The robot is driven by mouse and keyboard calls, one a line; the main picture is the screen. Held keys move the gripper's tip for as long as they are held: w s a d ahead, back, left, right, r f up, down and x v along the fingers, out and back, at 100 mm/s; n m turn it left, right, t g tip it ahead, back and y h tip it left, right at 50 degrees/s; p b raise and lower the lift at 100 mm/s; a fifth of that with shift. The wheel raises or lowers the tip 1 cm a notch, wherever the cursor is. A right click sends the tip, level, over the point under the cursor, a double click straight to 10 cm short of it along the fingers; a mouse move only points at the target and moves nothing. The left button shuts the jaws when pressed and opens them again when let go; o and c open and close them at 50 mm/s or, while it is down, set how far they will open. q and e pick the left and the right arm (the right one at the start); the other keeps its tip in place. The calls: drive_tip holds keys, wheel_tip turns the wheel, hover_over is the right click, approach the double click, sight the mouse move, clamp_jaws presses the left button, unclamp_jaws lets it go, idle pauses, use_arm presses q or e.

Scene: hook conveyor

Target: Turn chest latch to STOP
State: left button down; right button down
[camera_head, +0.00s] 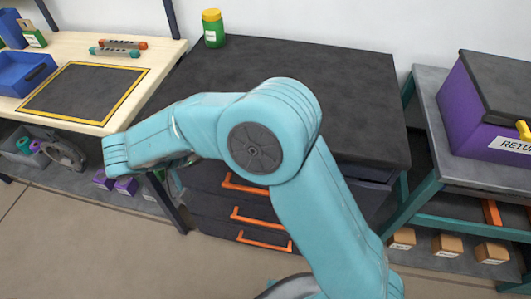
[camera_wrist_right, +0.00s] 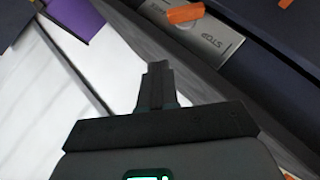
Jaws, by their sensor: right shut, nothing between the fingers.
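In the right wrist view, an orange latch (camera_wrist_right: 184,13) lies across a grey metal plate (camera_wrist_right: 213,42) on the dark chest front. The plate's right part reads STOP; the lettering at its other end is partly covered and hard to read. My right gripper (camera_wrist_right: 158,68) is shut and empty, its fingertips below and left of the latch in the picture, apart from it as far as I can tell. In the head view, the chest (camera_head: 290,85) has orange drawer handles (camera_head: 262,216); my right arm hides part of its front, including the latch. My left gripper is out of view.
A green jar with a yellow lid (camera_head: 213,28) stands on the chest's back left. A wooden bench (camera_head: 60,48) with blue bins is at the left. A side table (camera_head: 440,120) at the right bears a purple box (camera_head: 478,105). Floor shows in front.

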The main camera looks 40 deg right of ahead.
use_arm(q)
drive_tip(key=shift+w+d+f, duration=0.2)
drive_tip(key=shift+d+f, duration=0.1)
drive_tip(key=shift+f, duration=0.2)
use_arm(e)
drive_tip(key=shift+n+t, duration=0.5)
drive_tip(key=shift+t, duration=0.2)
drive_tip(key=a, duration=0.4)
drive_tip(key=shift+s+a+f, duration=0.1)
drive_tip(key=shift+a+f, duration=0.05)
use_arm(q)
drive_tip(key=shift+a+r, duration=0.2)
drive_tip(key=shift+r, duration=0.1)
use_arm(e)
drive_tip(key=s+f+x, duration=0.1)
drive_tip(key=s+x, duration=0.1)
drive_tip(key=x, duration=1.1)
drive_tip(key=shift+s+a, duration=0.25)
